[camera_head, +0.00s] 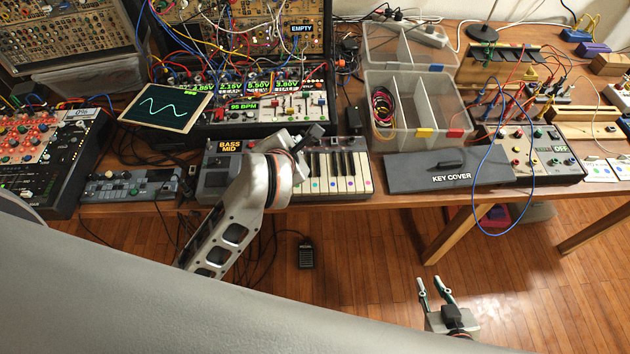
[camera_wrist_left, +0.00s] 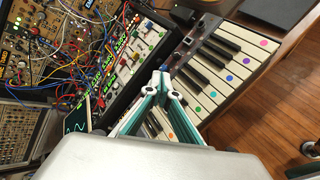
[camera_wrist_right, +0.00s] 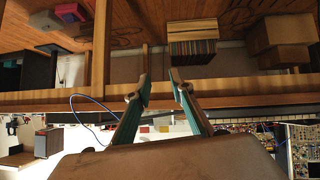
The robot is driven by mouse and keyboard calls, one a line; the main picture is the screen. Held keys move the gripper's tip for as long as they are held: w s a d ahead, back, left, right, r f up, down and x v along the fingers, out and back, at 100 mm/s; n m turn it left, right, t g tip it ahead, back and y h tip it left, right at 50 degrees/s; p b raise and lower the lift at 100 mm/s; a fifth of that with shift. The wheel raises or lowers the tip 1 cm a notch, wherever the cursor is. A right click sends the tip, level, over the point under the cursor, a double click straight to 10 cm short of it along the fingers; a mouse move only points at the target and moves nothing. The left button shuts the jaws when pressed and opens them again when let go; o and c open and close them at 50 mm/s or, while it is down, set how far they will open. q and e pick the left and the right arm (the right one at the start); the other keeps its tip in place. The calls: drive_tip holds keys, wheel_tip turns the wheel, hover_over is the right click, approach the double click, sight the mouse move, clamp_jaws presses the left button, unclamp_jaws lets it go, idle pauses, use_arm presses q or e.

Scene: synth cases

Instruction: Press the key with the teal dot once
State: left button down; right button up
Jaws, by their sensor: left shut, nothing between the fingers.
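The keyboard (camera_head: 352,192) sits at the table's front edge, its white keys carrying coloured dots. The nearby dot colours are small and close in hue. My left gripper (camera_wrist_left: 162,84) is shut and empty over the keyboard's back part; its height above the keys is unclear. In the head view my left wrist hides the keyboard's left keys. My right gripper (camera_head: 434,281) is open and empty, out in front of the table.
The dark key cover (camera_head: 450,178) lies on the table right of the keyboard. The "BASS MID" display (camera_head: 231,147) is at the keyboard's left. Synth modules and patch cables stand behind it. A clear bin (camera_head: 435,120) stands behind the cover; a blue cable (camera_head: 478,200) loops over the table edge.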

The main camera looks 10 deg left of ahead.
sight(315, 186)
use_arm(q)
drive_tip(key=d, duration=0.1)
drive_tip(key=s+d+g+h, duration=0.1)
drive_tip(key=d, duration=0.1)
drive_tip(key=s+d+h, duration=0.1)
drive_tip(key=d, duration=0.1)
drive_tip(key=shift+f+m+g, duration=0.3)
drive_tip(key=shift+g, duration=0.1)
use_arm(e)
drive_tip(key=shift+d+r, duration=0.1)
drive_tip(key=shift+d, duration=0.05)
use_arm(q)
drive_tip(key=shift+a+f, duration=0.1)
